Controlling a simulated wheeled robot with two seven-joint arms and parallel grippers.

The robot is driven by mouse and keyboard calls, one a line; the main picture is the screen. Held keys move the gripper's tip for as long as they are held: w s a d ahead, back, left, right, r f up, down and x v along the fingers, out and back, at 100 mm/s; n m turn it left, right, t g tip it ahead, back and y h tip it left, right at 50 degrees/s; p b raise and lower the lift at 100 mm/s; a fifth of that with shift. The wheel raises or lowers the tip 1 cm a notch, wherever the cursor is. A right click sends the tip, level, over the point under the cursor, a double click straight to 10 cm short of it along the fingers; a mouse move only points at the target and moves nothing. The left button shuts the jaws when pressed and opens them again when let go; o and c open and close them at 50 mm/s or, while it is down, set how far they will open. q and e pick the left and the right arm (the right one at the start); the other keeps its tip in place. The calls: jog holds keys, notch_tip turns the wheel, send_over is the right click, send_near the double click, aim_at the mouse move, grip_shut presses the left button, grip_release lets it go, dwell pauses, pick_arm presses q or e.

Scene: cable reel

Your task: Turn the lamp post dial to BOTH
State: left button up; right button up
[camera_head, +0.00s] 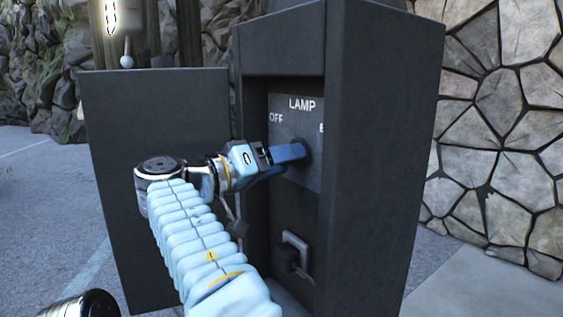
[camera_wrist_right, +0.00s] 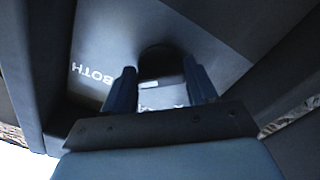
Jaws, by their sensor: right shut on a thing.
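The lamp post dial (camera_head: 305,150) sits on a grey panel (camera_head: 310,182) marked LAMP, with OFF at upper left and a partly hidden B at right. My right gripper (camera_head: 290,153) is shut on the dial, its blue fingers covering most of it in the head view. In the right wrist view, the dark dial (camera_wrist_right: 160,53) lies between the two fingers of the gripper (camera_wrist_right: 160,82). The word BOTH (camera_wrist_right: 92,74) shows there upside down, left of the dial. I cannot tell where the dial points. My left gripper is not in view.
The panel is recessed in a dark post box (camera_head: 380,150), whose side walls stand close around my gripper. Its door (camera_head: 150,110) stands open at left. A stone wall (camera_head: 500,140) is at right.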

jog(key=o, duration=1.1)
jog(key=shift+c, duration=0.2)
jog(key=shift+a, duration=0.1)
jog(key=p+v, duration=0.3)
jog(key=v, duration=1)
jog(key=shift+s+a, duration=0.25)
jog(key=shift+a, duration=0.05)
